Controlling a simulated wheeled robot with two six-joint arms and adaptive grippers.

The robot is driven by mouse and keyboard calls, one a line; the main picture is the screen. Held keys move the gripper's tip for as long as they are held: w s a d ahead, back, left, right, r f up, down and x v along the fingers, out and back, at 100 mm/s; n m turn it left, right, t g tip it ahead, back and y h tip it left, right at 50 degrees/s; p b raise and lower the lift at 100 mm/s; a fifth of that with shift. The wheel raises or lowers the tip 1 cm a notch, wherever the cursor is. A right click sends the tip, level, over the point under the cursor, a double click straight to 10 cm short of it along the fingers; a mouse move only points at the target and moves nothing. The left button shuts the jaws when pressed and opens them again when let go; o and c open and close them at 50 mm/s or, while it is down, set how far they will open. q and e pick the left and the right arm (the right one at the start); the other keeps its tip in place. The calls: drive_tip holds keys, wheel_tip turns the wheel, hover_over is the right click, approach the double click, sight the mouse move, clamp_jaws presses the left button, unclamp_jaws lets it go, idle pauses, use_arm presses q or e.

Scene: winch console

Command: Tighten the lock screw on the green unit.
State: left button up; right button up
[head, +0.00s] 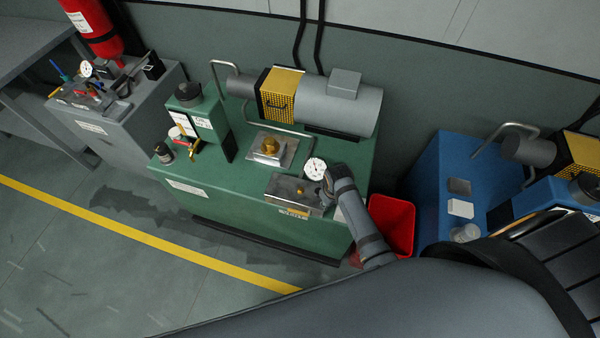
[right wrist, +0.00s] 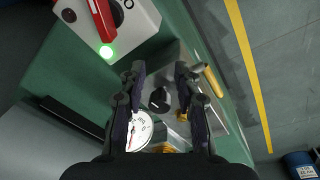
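The green unit (head: 240,195) stands in the middle of the head view. On its top is a grey steel block (head: 292,188) with a white gauge (head: 315,168) beside it. My right gripper (right wrist: 160,72) is open over this block. In the right wrist view a dark round knob (right wrist: 159,99) shows between its fingers, apart from both. A small brass piece (right wrist: 182,116) shows close to the right finger; I cannot tell whether it is the lock screw. The gauge (right wrist: 139,130) shows beside the left finger. In the head view my right wrist hides part of the block's right end.
A brass fitting on a square plate (head: 269,149) and a grey motor (head: 335,100) stand behind the block. A red bin (head: 392,222) is right of the green unit, then a blue unit (head: 445,190). A grey unit (head: 125,105) stands left. Floor in front is clear.

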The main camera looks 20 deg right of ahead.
sight(301, 189)
drive_tip(key=w+a+r+n, duration=0.1)
drive_tip(key=w, duration=0.1)
drive_tip(key=w+a+r, duration=0.2)
drive_tip(key=w+a+r+n, duration=0.1)
drive_tip(key=w, duration=0.2)
drive_tip(key=shift+a+r+n+g+y+p, duration=0.25)
drive_tip(key=shift+r+n+g+y+p, duration=0.05)
drive_tip(key=shift+r+g+p, duration=0.1)
drive_tip(key=w+a+n, duration=0.2)
drive_tip(key=w+a, duration=0.1)
drive_tip(key=shift+r+g, duration=0.15)
drive_tip(key=shift+g, duration=0.15)
use_arm(q)
drive_tip(key=shift+w+r, duration=0.45)
drive_tip(key=shift+r, duration=0.05)
use_arm(e)
drive_tip(key=shift+s, duration=0.2)
